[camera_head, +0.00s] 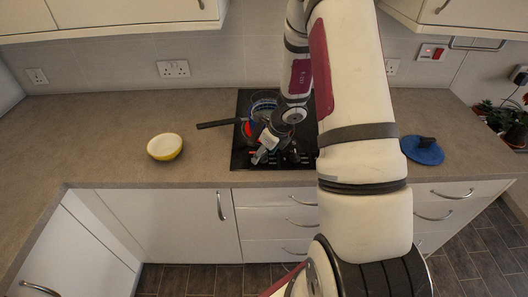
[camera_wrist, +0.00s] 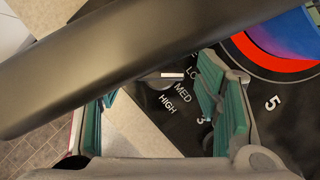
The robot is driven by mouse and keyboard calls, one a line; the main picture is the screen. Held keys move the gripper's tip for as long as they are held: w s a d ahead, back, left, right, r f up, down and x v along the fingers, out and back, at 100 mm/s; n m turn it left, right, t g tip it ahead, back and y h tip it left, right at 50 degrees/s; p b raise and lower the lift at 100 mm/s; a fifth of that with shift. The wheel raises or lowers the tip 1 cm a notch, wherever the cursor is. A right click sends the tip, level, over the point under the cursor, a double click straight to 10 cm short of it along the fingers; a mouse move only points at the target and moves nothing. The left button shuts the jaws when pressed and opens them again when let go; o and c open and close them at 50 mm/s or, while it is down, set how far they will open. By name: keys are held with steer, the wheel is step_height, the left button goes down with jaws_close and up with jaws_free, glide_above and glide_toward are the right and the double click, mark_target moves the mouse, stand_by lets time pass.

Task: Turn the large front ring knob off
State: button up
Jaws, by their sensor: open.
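The wrist view shows a dark knob (camera_wrist: 160,80) with a white pointer mark on the black hob, beside printed LO, MED and HIGH labels. I take it as the front ring knob; its upper part is hidden behind a dark handle. My gripper (camera_wrist: 157,84) is open, its teal-padded fingers on either side of the knob in the picture, with no clear contact. The pointer lies near MED. In the head view my gripper (camera_head: 268,148) is over the hob's front left part, and the knob cannot be made out.
A pan handle (camera_head: 216,124) sticks out left of the hob (camera_head: 240,160); a dark handle (camera_wrist: 100,55) crosses close before the wrist camera. A red ring (camera_wrist: 262,58) shows on the hob. A yellow bowl (camera_head: 165,147) stands left, a blue lid (camera_head: 422,153) right.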

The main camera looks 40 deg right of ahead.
steer(key=c, duration=1.2)
steer(key=shift+o, duration=0.2)
steer(key=n+y+b, duration=0.1)
steer(key=n, duration=0.2)
steer(key=shift+w+d+n, duration=0.1)
steer(key=shift+w+n, duration=0.05)
steer(key=shift+n, duration=0.25)
steer(key=shift+n+g+y+b, duration=0.7)
steer(key=shift+n+y+b, duration=0.15)
steer(key=shift+n, duration=1.15)
steer(key=o, duration=1.2)
steer(key=shift+c, duration=0.2)
